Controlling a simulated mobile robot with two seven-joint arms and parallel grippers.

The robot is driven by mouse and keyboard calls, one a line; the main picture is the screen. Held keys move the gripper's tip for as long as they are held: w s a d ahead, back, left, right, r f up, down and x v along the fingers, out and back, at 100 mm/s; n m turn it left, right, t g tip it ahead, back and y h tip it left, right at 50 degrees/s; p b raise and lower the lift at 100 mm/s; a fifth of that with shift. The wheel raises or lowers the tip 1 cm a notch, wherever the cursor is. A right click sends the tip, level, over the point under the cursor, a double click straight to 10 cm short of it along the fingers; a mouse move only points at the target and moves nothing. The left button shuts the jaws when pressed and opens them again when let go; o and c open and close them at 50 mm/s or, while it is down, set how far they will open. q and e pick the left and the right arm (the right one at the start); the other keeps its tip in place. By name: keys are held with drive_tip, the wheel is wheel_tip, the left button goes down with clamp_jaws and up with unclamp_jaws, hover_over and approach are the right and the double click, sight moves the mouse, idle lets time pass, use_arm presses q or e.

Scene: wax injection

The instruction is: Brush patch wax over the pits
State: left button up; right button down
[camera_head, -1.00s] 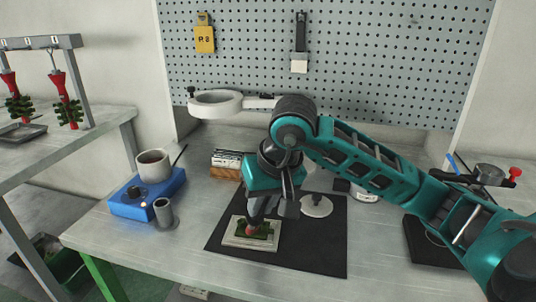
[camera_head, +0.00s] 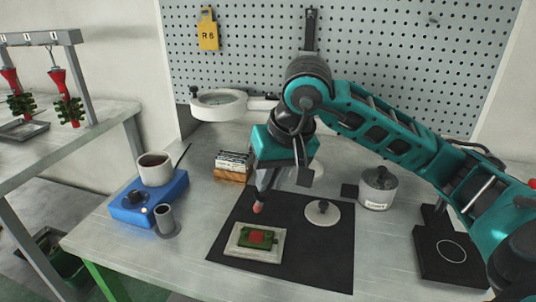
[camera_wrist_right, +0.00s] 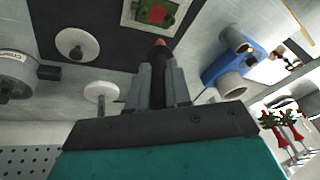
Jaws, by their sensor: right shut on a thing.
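My right gripper (camera_head: 268,184) is shut on a dark brush (camera_head: 260,198) with a reddish tip. The brush points down, a little behind and above the green wax piece (camera_head: 248,235), apart from it. The green piece has a red patch in its middle and lies on a pale square plate (camera_head: 237,251) on the black mat. The wrist view also shows the brush (camera_wrist_right: 158,62) between the fingers and the green piece (camera_wrist_right: 143,12) beyond its tip. Pits are too small to make out. My left gripper is out of view.
A blue heater (camera_head: 173,193) carries a white pot (camera_head: 155,175) of reddish-brown wax; a grey cup (camera_head: 164,218) stands beside it. A round pale disc with a knob (camera_head: 323,217) lies on the mat (camera_head: 300,270). A lidded metal pot (camera_head: 379,187) stands at right. The mat's front is clear.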

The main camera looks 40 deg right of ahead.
drive_tip(key=shift+r+p, duration=0.65)
drive_tip(key=shift+r, duration=0.7)
drive_tip(key=shift+f, duration=0.1)
